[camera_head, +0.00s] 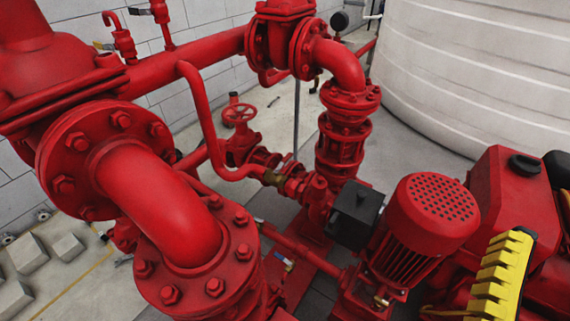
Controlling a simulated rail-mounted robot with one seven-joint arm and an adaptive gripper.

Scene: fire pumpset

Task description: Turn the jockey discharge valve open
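A red valve with a round spoked handwheel (239,113) stands in the middle of the head view. Its body (240,150) joins red pipework behind a curved red pipe. The handwheel is small and far off, and I cannot tell from it whether the valve is open or shut. No label shows that this is the jockey discharge valve. A red pump motor with a perforated round cap (432,205) and a black box (356,214) stands to the right of it. My gripper is not in view.
A large flanged red elbow pipe (160,205) fills the left foreground. A tall red pipe column (343,140) stands right of the handwheel. A white ribbed tank (480,70) is at back right. A yellow ribbed part (503,275) sits at lower right. Grey floor (280,115) shows behind the handwheel.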

